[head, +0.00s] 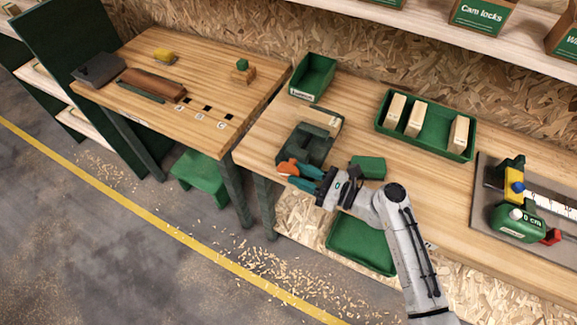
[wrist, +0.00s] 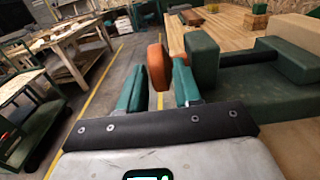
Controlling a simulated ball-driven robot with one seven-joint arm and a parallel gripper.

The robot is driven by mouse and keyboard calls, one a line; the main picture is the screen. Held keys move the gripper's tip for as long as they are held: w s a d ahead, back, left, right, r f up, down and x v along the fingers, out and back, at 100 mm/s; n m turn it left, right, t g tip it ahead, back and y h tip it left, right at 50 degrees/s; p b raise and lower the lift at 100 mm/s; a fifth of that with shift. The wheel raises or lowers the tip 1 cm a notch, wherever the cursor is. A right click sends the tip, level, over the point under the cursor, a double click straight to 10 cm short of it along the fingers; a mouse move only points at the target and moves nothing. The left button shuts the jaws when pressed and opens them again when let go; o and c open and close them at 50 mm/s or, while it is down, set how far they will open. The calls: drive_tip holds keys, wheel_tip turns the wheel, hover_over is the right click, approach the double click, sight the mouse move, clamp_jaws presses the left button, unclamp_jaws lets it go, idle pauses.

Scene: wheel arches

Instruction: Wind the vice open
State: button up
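The dark green vice (head: 308,143) stands at the left front of the right-hand bench. A pale wooden block (head: 321,118) is at its back jaw. The vice's orange handle (head: 288,168) sticks out past the bench's front edge. The green vice body (wrist: 248,75) lies just right of the fingers. My gripper (head: 301,178) appears shut on the handle from the front; the exact contact is hard to see.
A small green block (head: 369,167) lies beside my wrist. A green tray (head: 432,148) with pale blocks and an empty green bin (head: 322,72) stand behind. A green bin (head: 360,243) is below the bench edge. A measuring fixture (head: 518,222) is at right. Floor in front is open.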

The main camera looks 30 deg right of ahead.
sight(299, 174)
drive_tip(key=shift+x, duration=2.05)
clamp_jaws()
